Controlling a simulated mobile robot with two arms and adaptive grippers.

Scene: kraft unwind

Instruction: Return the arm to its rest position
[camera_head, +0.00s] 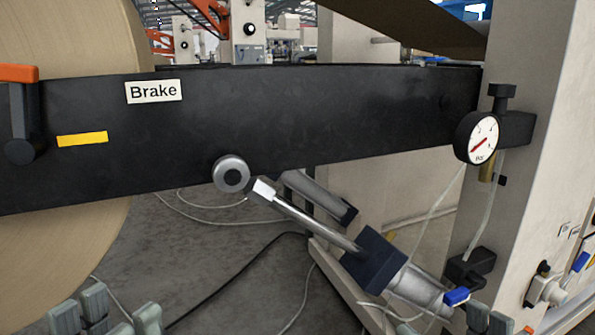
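My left gripper (107,316) shows at the bottom left edge. Only its grey fingertips are in view, with a gap between them and nothing seen in it. My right gripper (497,321) shows at the bottom right edge, mostly cut off by the frame. Its grey fingertips are below the blue-handled valve, and how far they stand apart is not clear. Both arms are otherwise out of view. Neither gripper is seen holding anything.
A black brake arm (300,112) with a "Brake" label (153,91) crosses before a large kraft roll (75,38). A pneumatic cylinder (415,290) slants below it. Hoses lie on the floor.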

